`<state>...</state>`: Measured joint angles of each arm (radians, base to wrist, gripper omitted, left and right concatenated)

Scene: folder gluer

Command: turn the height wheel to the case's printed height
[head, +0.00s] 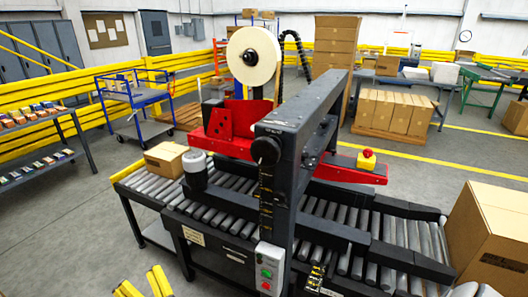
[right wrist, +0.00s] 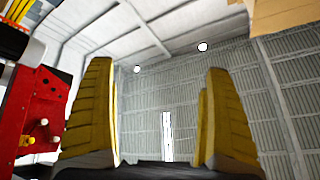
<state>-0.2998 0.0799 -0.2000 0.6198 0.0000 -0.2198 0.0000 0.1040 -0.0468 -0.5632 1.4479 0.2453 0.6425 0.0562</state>
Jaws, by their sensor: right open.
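The height wheel (head: 266,150) is a round black knob on the dark upright of the machine, above a scale (head: 266,190) with yellow marks. Its reading is too small to make out. A cardboard case (head: 166,160) lies on the infeed rollers at left; its print is not legible. My right gripper (head: 143,283) shows only its yellow fingers at the lower left edge, low and left of the wheel, apart from it. In the right wrist view its fingers (right wrist: 163,120) are spread with nothing between them. My left gripper is not in view.
The red carriage (head: 222,120) and a motor (head: 195,170) stand left of the upright. The red part shows in the wrist view (right wrist: 40,95). A control box (head: 269,268) hangs below the wheel. A large carton (head: 490,235) stands at right.

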